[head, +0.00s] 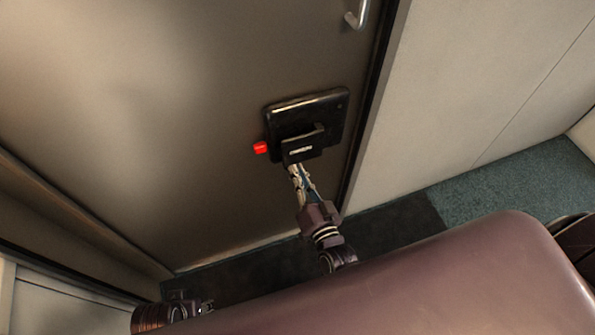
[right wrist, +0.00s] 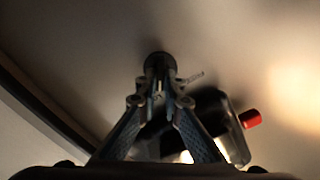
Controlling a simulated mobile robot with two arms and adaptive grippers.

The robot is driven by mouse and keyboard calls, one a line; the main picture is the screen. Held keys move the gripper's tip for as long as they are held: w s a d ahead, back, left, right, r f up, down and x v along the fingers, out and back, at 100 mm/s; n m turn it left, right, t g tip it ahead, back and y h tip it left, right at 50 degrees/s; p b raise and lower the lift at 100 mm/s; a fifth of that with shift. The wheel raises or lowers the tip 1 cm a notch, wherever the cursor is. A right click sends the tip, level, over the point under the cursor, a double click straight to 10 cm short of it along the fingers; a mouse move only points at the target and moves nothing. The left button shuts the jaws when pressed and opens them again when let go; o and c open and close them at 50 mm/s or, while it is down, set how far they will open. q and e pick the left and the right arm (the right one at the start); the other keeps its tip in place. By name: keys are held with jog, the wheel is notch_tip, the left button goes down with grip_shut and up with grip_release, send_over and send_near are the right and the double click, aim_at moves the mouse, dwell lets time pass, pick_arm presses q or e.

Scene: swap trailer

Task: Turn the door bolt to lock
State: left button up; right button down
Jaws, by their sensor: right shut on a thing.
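The door (head: 150,120) is a flat brown-grey panel and looks closed. A black lock unit (head: 320,105) sits on it near its right edge, with a red piece (head: 260,147) at its left side. My right gripper (head: 297,172) reaches up to the lower part of the unit, where the bolt cannot be made out. In the right wrist view, my right gripper's fingers (right wrist: 159,88) meet on a small dark round knob (right wrist: 158,61), apparently the door bolt, and partly hide it. The red piece (right wrist: 250,118) shows to the right there.
A metal handle (head: 356,16) is higher up on the door. A pale wall (head: 470,100) stands to the right of the door frame. A dark mat (head: 400,222) and teal carpet (head: 500,190) cover the floor below.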

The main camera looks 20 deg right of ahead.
jog(key=shift+w+m, duration=0.1)
jog(key=shift+m, duration=0.9)
jog(key=shift+d, duration=0.1)
jog(key=c, duration=2.1)
grip_release()
jog(key=s, duration=1.2)
jog(key=shift+d, duration=0.25)
